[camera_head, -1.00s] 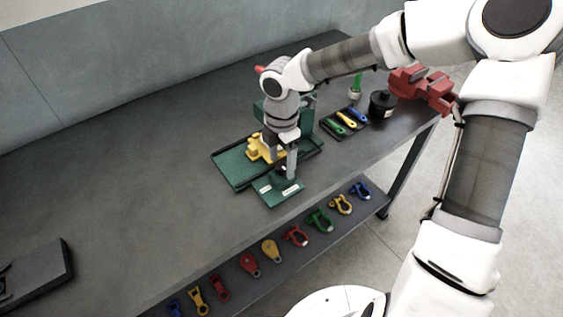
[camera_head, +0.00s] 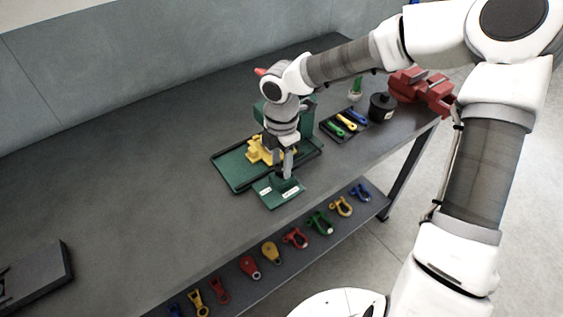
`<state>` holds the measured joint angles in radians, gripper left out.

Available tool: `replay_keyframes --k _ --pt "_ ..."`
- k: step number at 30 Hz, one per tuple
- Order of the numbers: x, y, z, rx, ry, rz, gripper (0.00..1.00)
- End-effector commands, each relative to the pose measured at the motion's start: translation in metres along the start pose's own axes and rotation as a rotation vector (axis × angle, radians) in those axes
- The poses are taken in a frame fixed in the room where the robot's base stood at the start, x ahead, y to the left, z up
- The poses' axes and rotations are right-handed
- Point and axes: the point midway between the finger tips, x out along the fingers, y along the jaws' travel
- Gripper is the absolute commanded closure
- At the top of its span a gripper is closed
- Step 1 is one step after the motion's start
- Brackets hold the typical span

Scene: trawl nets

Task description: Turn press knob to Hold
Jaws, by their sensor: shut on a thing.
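The green press (camera_head: 303,116) stands on the dark bench, with a flat green tray (camera_head: 233,172) and a yellow part (camera_head: 256,150) in front of it. At its front is a green panel (camera_head: 267,198) with two small white labels, too small to read. My gripper (camera_head: 285,176) points down over this panel and is shut on the press knob, a small dark piece mostly hidden between the fingers. Which label the knob points to cannot be told.
A tray of coloured-handled tools (camera_head: 345,124), a black pot (camera_head: 382,107) and a red vise (camera_head: 424,90) stand to the right. Several coloured shackles and blocks (camera_head: 270,252) lie on the lower shelf. The left of the bench top (camera_head: 130,170) is mostly clear.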

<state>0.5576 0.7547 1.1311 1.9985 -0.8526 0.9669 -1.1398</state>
Motion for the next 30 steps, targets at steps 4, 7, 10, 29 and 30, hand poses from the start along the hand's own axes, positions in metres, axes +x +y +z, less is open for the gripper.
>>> replay_keyframes --k 4,7,10,29,30 --pt "-0.0008 -0.0005 0.0004 0.041 -0.003 -0.002 1.0" --pt "-0.001 0.0 0.0005 0.091 -0.004 -0.001 1.0" --pt "-0.0013 0.0 0.0007 0.159 -0.005 0.0 1.0" --pt "0.0 0.0007 0.0001 0.746 -0.003 0.002 1.0" --pt "0.0002 0.0007 0.0002 0.784 -0.003 0.003 1.0"
